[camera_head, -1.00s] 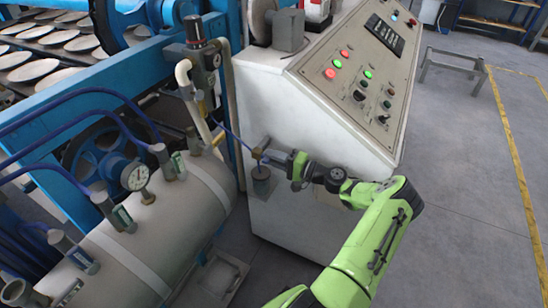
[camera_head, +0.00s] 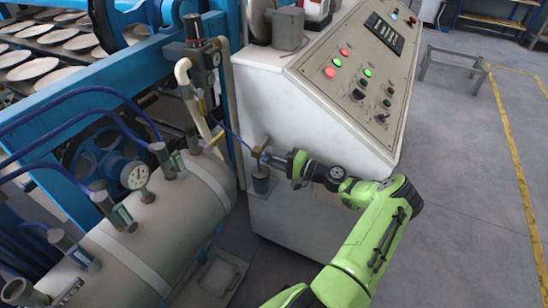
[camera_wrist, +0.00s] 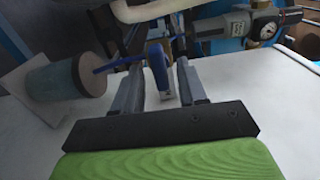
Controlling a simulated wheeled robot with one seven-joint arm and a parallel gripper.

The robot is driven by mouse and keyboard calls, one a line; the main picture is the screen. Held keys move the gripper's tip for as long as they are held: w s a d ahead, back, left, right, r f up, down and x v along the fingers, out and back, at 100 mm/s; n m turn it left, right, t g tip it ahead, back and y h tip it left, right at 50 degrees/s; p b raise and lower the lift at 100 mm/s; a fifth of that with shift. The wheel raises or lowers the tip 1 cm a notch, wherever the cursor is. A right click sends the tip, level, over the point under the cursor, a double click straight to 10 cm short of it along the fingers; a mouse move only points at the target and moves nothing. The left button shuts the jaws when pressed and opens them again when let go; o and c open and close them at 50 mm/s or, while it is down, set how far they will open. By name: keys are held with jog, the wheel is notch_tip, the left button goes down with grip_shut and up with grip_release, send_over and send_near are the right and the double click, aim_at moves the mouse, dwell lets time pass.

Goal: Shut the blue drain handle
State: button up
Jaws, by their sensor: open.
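The blue drain handle (camera_wrist: 156,62) shows in the wrist view as an upright blue piece between the two fingers of my gripper (camera_wrist: 160,70). The fingers are open, one on each side of it; the right finger is close to it, and I cannot tell if they touch. In the head view my gripper (camera_head: 272,157) is at the brass valve (camera_head: 257,152) on the front of the white cabinet. The handle is too small and covered to make out there. A grey cup-like cylinder (camera_head: 262,181) hangs just below the valve; it also shows in the wrist view (camera_wrist: 66,80).
A thin blue tube (camera_head: 233,136) runs up left from the valve. The white control cabinet (camera_head: 290,205) stands right behind my gripper. A grey tank (camera_head: 165,225) with a gauge (camera_head: 135,175) lies to the left.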

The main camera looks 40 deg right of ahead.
jog(key=p+v, duration=0.1)
jog(key=v, duration=1.4)
jog(key=shift+s, duration=0.4)
jog(key=shift+r, duration=0.1)
